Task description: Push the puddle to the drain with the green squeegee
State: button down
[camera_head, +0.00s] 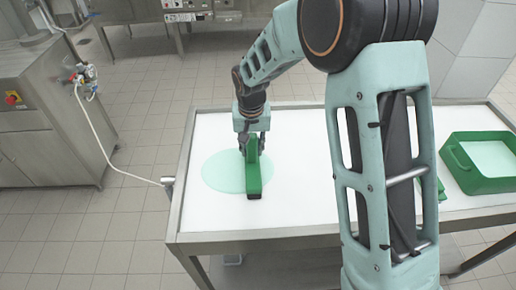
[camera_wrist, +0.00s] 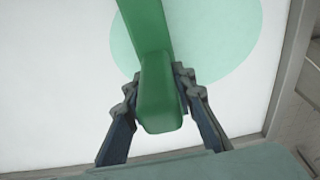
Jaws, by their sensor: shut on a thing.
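The green squeegee (camera_head: 253,178) is in my gripper (camera_head: 251,138), over the right part of the puddle in the head view. My gripper is shut on it. In the wrist view the squeegee (camera_wrist: 160,95) runs up between the two fingers (camera_wrist: 160,92) and out of the top of the picture. I cannot tell whether it touches the table. The puddle (camera_head: 222,172) is a flat pale green round patch on the left part of the white table top. It also shows in the wrist view (camera_wrist: 225,40), partly covered by the squeegee. I cannot make out a drain for certain.
The white table (camera_head: 300,190) has a raised metal rim. A grey fitting (camera_head: 168,182) with a white hose (camera_head: 110,162) is at its left edge. A green tray (camera_head: 488,180) stands at the right. My arm hides the middle right. A steel machine (camera_head: 45,120) stands left.

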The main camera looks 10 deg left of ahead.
jog(key=shift+s+a+b, duration=0.15)
jog(key=shift+s+a, duration=0.1)
jog(key=shift+a, duration=0.9)
jog(key=shift+s+a+b, duration=0.15)
jog(key=shift+s+a, duration=0.1)
jog(key=shift+a, duration=0.85)
jog(key=shift+r, duration=0.15)
notch_tip(320, 180, up, 7)
jog(key=p, duration=0.4)
dwell(0.4)
dwell(0.3)
jog(key=s+d+m+p, duration=0.1)
jog(key=s+d, duration=0.1)
jog(key=d, duration=1.2)
jog(key=s+d+m+p, duration=0.1)
jog(key=s+d+p, duration=0.1)
jog(key=d, duration=1.2)
jog(key=shift+s+r, duration=0.3)
jog(key=shift+s, duration=0.15)
